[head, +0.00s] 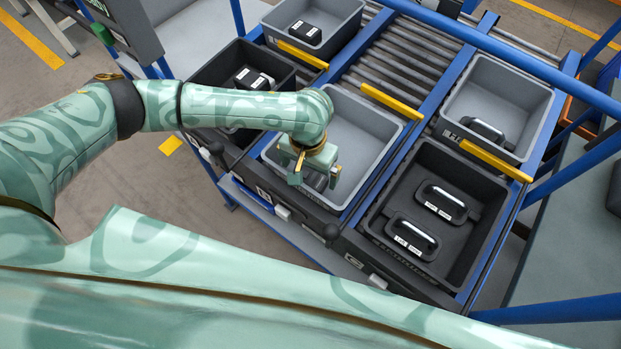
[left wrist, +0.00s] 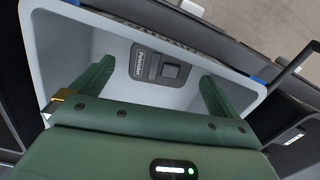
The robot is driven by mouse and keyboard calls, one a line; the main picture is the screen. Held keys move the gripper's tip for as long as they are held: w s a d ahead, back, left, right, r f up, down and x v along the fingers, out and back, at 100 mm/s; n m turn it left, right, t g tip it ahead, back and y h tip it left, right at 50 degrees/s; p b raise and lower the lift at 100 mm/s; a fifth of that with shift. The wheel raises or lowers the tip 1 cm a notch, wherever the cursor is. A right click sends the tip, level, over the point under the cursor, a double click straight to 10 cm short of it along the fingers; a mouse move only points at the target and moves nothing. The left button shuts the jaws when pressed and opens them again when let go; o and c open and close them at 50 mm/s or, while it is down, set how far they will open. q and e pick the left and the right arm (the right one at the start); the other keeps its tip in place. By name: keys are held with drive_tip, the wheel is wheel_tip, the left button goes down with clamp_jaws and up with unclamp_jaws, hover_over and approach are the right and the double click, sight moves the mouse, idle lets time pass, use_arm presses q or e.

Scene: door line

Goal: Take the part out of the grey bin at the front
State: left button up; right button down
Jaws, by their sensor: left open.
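The light grey bin (head: 372,133) stands at the front of the middle lane, and its pale walls also show in the left wrist view (left wrist: 62,60). A dark grey part (head: 315,181) lies on the floor of this bin near its front corner, mostly covered by my gripper in the head view. In the left wrist view the part (left wrist: 146,68) shows a label and a raised square block, between and beyond my fingers. My left gripper (head: 314,175) points down into the bin. It is open, with a finger on either side of the part, and holds nothing. My right gripper is not in view.
A black bin (head: 472,190) with two handled parts stands to the right, another black bin (head: 215,72) to the left. Grey bins (head: 345,22) (head: 500,85) stand behind. Yellow bars (head: 391,101) and blue rails (head: 393,162) border the lanes.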

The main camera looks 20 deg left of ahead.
sight(309, 177)
use_arm(q)
wheel_tip(309, 177, down, 4)
drive_tip(key=shift+w+f+b, duration=0.15)
drive_tip(key=shift+f+b, duration=0.05)
drive_tip(key=shift+b, duration=0.85)
drive_tip(key=shift+r, duration=0.15)
drive_tip(key=c, duration=1)
drive_tip(key=shift+c, duration=0.2)
drive_tip(key=shift+r, duration=0.15)
